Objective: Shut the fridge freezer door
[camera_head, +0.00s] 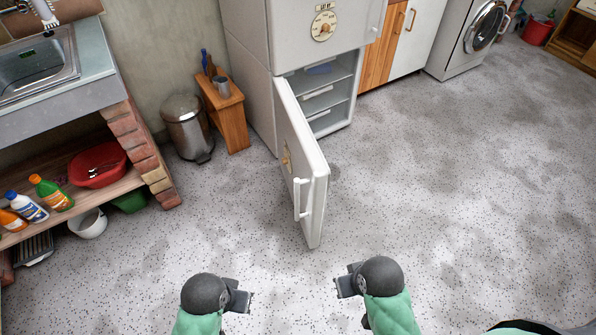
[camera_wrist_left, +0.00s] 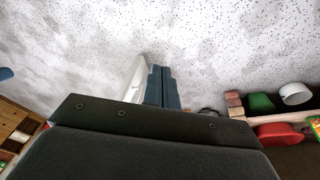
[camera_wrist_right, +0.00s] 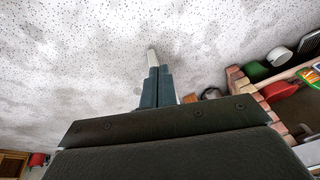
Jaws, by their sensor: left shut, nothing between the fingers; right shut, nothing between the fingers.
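The white freezer door (camera_head: 305,165) is the lower door of the fridge (camera_head: 250,75). It stands wide open, swung out toward me, with a white handle (camera_head: 300,199) on its left-hand face. The open compartment (camera_head: 325,95) shows shelves or drawers behind it. My left gripper (camera_head: 250,297) is shut and empty, in front of the door and to its left. My right gripper (camera_head: 337,288) is shut and empty, in front of the door and slightly right. Neither touches the door.
A metal bin (camera_head: 188,128) and a small wooden stand (camera_head: 226,108) are left of the fridge. A brick plinth (camera_head: 140,150) with a sink (camera_head: 35,68) and a shelf of bottles is at the left. The speckled floor right of the door is clear.

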